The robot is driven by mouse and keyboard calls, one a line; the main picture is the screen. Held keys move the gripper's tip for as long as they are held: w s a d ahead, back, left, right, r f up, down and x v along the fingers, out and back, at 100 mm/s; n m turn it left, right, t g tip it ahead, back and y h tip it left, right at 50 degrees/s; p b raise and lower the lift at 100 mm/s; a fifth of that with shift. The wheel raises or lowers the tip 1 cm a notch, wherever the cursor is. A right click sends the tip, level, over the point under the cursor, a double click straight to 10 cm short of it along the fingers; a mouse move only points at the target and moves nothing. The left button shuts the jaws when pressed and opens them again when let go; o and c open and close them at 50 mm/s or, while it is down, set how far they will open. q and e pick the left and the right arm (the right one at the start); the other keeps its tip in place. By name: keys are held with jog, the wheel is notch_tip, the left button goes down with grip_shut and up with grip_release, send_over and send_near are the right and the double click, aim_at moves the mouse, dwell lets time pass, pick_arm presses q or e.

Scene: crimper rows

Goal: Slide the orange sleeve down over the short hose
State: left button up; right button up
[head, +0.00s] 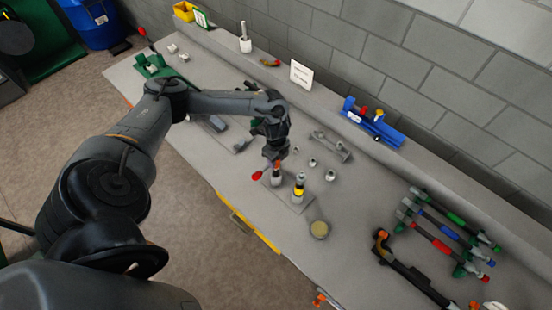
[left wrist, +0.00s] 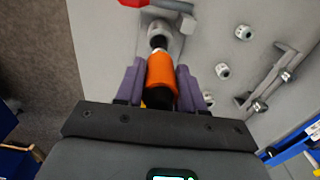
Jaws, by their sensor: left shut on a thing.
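The orange sleeve (left wrist: 160,72) is between the purple finger pads of my left gripper (left wrist: 160,85), which is shut on it. In the head view, the left gripper (head: 277,157) points down over the grey plate on the bench, with a little of the orange sleeve (head: 277,164) showing below it. A short black hose end (left wrist: 158,42) sticks out past the sleeve's far end, at a grey fitting (left wrist: 163,24). How far the sleeve covers the hose is hidden. My right gripper is not in view.
A black post with a yellow band (head: 299,187) stands beside the gripper on the same plate. A red knob (head: 257,175) is close by. Several small metal fittings (head: 312,162) lie behind, and a round tan disc (head: 319,229) lies to the front right.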

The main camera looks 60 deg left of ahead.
pick_arm(q)
jog(key=shift+f+b, duration=0.65)
jog(key=shift+f, duration=0.45)
jog(key=o, duration=1.1)
jog(key=shift+r, duration=0.7)
notch_tip(320, 180, up, 9)
jog(key=shift+r, duration=0.2)
